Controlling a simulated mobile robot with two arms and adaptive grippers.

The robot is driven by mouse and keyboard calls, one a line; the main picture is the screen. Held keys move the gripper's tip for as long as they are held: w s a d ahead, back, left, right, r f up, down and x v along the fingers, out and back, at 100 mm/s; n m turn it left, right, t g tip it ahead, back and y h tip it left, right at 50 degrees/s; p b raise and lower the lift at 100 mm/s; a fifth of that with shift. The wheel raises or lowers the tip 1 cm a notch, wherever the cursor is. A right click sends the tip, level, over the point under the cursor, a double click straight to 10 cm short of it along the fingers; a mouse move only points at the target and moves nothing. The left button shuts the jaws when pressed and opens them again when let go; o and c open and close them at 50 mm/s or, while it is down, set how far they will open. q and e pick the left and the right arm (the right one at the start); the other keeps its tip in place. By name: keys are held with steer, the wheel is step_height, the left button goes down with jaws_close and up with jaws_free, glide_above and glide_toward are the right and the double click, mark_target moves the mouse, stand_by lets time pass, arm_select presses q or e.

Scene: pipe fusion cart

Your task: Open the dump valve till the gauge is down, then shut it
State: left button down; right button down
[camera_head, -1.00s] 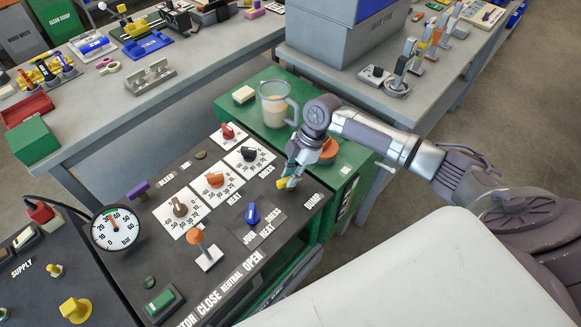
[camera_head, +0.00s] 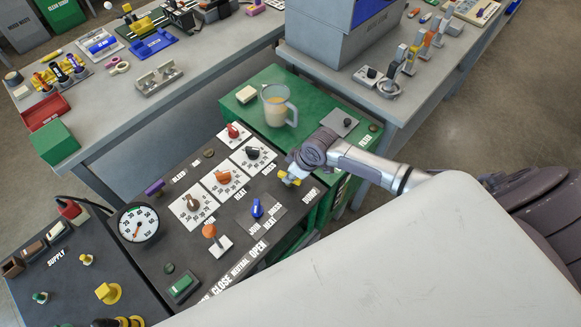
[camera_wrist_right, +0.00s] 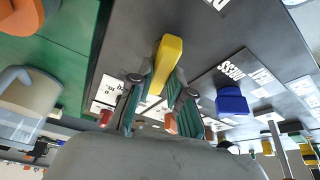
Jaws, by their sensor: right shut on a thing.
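The yellow dump valve handle (camera_head: 287,181) is at the right end of the dark control panel, by the DUMP label. My right gripper (camera_head: 293,175) is shut on it. In the right wrist view the yellow handle (camera_wrist_right: 168,60) sits between the two fingers of the gripper (camera_wrist_right: 158,88) and sticks out past them. The round white gauge (camera_head: 138,223) is at the panel's left end; its needle points to the lower left, near the 0 end. My left gripper is not in view.
Near the handle are a blue knob (camera_head: 257,209), an orange-topped lever (camera_head: 211,231) and several heat and timer knobs. A glass mug (camera_head: 277,106) stands on the green cart top (camera_head: 247,117) behind.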

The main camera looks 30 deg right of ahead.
steer(key=shift+r+m+t+h+p, duration=0.1)
steer(key=shift+m+t+h+p, duration=0.25)
steer(key=shift+m+p, duration=0.9)
steer(key=c, duration=1.1)
jaws_free()
steer(key=v, duration=1.1)
steer(key=shift+s+a+r, duration=0.1)
steer(key=shift+s+r, duration=0.05)
steer(key=shift+r, duration=0.25)
